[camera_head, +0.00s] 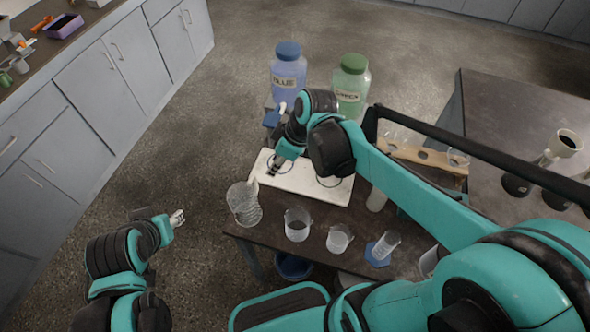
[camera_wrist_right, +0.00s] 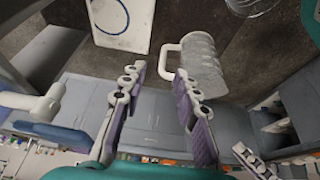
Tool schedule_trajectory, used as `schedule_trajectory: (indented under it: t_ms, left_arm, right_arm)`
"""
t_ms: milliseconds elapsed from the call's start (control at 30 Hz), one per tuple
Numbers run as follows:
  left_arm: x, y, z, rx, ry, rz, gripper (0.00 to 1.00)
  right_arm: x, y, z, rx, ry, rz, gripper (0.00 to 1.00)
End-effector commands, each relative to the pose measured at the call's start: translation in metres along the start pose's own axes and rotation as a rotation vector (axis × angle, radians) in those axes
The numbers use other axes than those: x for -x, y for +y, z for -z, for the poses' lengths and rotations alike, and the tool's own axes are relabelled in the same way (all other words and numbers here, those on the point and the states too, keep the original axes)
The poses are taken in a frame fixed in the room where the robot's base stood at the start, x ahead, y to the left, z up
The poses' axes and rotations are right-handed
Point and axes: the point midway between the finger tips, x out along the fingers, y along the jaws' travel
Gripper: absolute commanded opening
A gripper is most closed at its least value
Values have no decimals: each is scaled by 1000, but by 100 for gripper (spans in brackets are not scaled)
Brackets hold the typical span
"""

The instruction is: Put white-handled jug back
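The white-handled jug (camera_head: 245,206) is a clear, ribbed vessel at the left end of the dark table. It stands off the white board, with its handle on the board side. In the right wrist view the jug (camera_wrist_right: 203,66) shows with its white handle (camera_wrist_right: 168,60) just beyond the fingertips. My right gripper (camera_wrist_right: 158,72) is open and empty, the handle lying beyond the gap between its fingers. In the head view my right gripper (camera_head: 278,167) is over the white board, close to the jug. My left gripper (camera_head: 177,218) is off the table at left; its opening is unclear.
The white board (camera_head: 300,184) has dark ring outlines. Beakers (camera_head: 298,225) and a blue-footed cylinder (camera_head: 383,246) stand along the table's front. A blue bottle (camera_head: 288,75) and a green bottle (camera_head: 351,88) stand behind. A second dark table (camera_head: 500,110) is at right.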

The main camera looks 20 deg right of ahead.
Motion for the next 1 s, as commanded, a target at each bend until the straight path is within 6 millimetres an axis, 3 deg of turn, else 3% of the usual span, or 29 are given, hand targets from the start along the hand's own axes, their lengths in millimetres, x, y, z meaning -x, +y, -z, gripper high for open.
schedule_trajectory:
  t_ms: [200,400,600,1000]
  left_arm:
    - [0,0,0,0,0,0,40]
    - [0,0,0,0,0,0,40]
    - [0,0,0,0,0,0,40]
    - [0,0,0,0,0,0,40]
  right_arm:
    - [40,-17,-49,-419,47,-236,31]
    - [58,-24,-83,-704,153,-385,31]
    - [62,-26,-94,-809,209,-434,31]
    - [62,-26,-94,-814,212,-434,31]
